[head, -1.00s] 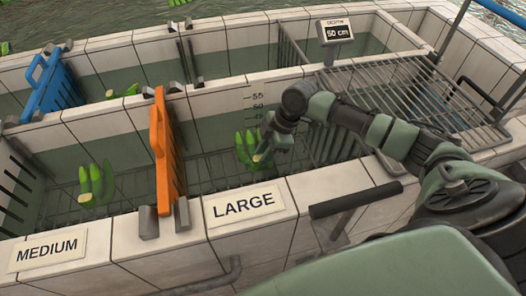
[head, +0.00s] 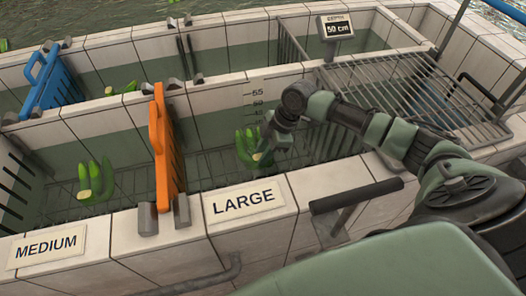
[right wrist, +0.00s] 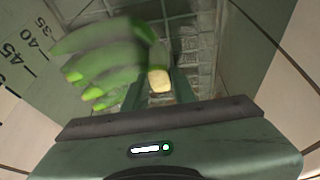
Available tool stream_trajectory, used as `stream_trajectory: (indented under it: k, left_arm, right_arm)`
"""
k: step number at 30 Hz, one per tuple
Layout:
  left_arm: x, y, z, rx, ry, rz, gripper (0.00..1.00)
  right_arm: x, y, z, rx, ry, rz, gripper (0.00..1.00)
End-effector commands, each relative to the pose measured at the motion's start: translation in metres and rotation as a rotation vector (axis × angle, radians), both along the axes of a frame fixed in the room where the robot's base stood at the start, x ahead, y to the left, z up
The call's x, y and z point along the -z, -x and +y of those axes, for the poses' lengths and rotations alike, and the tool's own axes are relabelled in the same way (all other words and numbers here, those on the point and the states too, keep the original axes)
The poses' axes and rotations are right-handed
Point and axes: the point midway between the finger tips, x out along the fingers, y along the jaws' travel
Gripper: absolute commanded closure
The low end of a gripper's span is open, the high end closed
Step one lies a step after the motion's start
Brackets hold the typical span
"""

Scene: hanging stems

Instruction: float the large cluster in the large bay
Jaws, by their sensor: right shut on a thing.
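A green banana cluster (head: 247,148) is in the bay behind the LARGE sign (head: 244,201), low between the bay walls. My right gripper (head: 268,150) reaches down into this bay and is shut on the cluster at its pale cut stem. In the right wrist view the cluster (right wrist: 100,60) spreads to the left of the fingers, with the pale stem end between them. Whether the cluster touches the water cannot be told. My left gripper is not in view.
An orange gate (head: 163,148) divides the large bay from the medium bay, where another green cluster (head: 95,180) sits. A blue gate (head: 50,82) stands at the back left. A metal grate (head: 420,95) covers the right side. A depth display (head: 336,29) reads 50 cm.

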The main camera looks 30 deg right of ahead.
Motion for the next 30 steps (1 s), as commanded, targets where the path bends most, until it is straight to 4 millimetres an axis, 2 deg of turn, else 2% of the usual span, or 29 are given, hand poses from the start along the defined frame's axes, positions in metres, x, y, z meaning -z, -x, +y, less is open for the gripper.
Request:
stream_trajectory:
  k: [24,25,27,30]
  left_arm:
    - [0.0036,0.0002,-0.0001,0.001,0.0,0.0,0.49]
    - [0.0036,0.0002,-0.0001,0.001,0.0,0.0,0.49]
    - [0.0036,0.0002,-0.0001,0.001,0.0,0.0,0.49]
    - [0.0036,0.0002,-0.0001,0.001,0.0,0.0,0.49]
  right_arm:
    - [0.0093,0.0002,0.0,0.0,0.0,0.0,1.0]
    - [0.0093,0.0002,0.0,0.0,0.0,0.0,0.66]
    - [0.0093,0.0002,0.0,0.0,0.0,0.0,0.48]
    - [0.0093,0.0002,0.0,0.0,0.0,0.0,0.48]
